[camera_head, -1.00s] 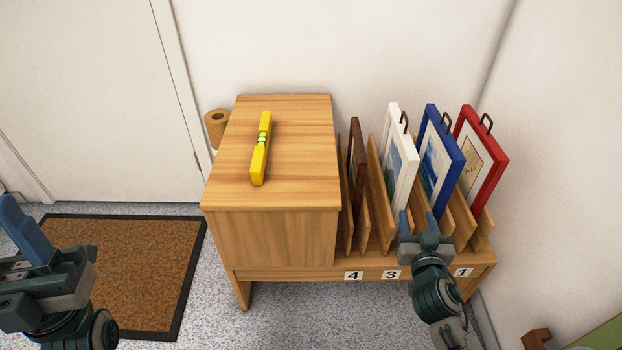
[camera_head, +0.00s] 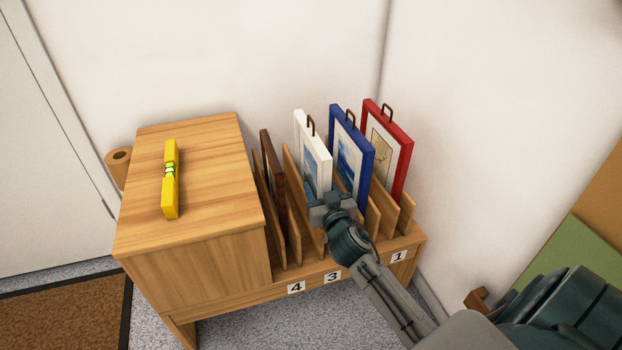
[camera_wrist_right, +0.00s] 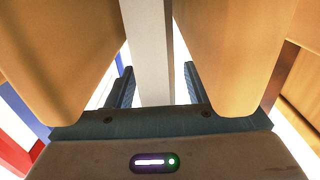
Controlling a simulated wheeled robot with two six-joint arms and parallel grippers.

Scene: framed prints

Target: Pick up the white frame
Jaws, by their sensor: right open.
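The white frame (camera_head: 318,176) stands upright in a slot of the wooden rack, with its lower front hidden behind my right gripper (camera_head: 330,205). It has a blue picture and a small brown hanger on top. In the right wrist view my right gripper (camera_wrist_right: 157,88) is open, with the white frame's edge (camera_wrist_right: 151,45) between its two fingers and a gap on each side. Wooden dividers flank the frame there. My left gripper is not in view.
A blue frame (camera_head: 364,166) and a red frame (camera_head: 403,150) stand to the right, and a dark brown frame (camera_head: 271,165) to the left. A yellow level (camera_head: 171,190) lies on the wooden cabinet top (camera_head: 215,150). A wall is close on the right.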

